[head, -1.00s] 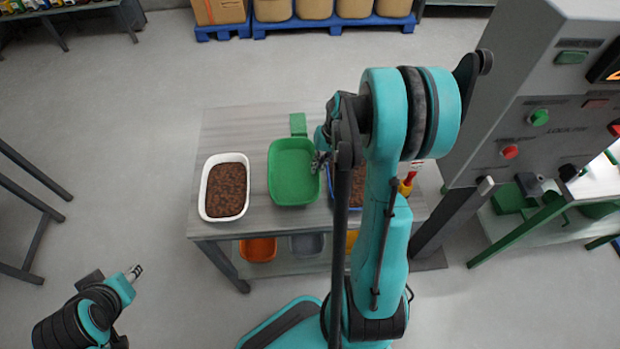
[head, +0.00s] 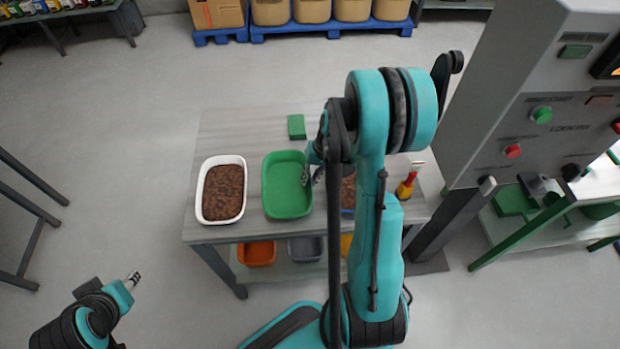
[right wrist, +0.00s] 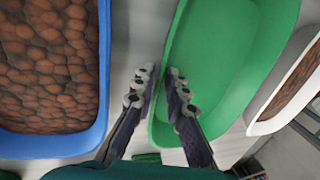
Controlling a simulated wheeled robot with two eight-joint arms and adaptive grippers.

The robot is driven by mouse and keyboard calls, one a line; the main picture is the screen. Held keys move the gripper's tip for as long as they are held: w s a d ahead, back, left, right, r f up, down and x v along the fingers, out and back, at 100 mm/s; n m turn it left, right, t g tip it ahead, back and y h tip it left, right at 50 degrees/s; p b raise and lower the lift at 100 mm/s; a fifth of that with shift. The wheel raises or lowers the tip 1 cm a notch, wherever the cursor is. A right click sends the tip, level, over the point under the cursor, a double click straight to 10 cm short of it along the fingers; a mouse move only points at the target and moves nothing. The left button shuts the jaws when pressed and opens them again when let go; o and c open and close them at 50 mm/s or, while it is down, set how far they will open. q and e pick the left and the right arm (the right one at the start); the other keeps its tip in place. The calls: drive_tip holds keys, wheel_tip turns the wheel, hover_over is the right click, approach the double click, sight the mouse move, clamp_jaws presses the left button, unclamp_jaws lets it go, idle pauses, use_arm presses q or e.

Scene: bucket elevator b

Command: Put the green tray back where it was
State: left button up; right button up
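The green tray (head: 287,188) is empty and sits between the white tray and the blue-rimmed tray in the head view. My right gripper (head: 312,174) is at its right wall. In the right wrist view the fingers (right wrist: 159,84) are close together across the wall of the green tray (right wrist: 225,60), one inside and one outside. They look shut on it. Whether the tray touches the table or hangs just above it is hard to tell. My left gripper (head: 133,281) is away from the table at the lower left; its fingers are too small to judge.
The grey table (head: 240,135) also bears a white tray (head: 201,197) of brown lumps, a blue tray (right wrist: 102,120) of the same, a green block (head: 297,127) and a red-yellow tool (head: 406,187). A control cabinet (head: 530,110) stands at right. The table's back left is clear.

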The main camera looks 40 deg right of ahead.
drive_tip(key=shift+r, duration=0.15)
drive_tip(key=shift+r+p, duration=0.2)
drive_tip(key=shift+p, duration=0.1)
drive_tip(key=p+v, duration=0.3)
drive_tip(key=v, duration=0.9)
drive_tip(key=s+a+r+n+t+h, duration=0.1)
drive_tip(key=s+a+r+n+t, duration=0.1)
drive_tip(key=a, duration=0.4)
drive_tip(key=s+a+r+n+t, duration=0.1)
drive_tip(key=s+a+r+n, duration=0.1)
drive_tip(key=a+r, duration=0.3)
drive_tip(key=s+a+r+n+t+h, duration=0.1)
drive_tip(key=s+a+r+n+t, duration=0.1)
drive_tip(key=a, duration=0.6)
drive_tip(key=shift+a+r+t+h, duration=0.3)
drive_tip(key=shift+a+r, duration=0.1)
drive_tip(key=shift+r, duration=0.3)
wheel_tip(320, 180, down, 7)
drive_tip(key=b, duration=0.6)
drive_tip(key=shift+b, duration=0.35)
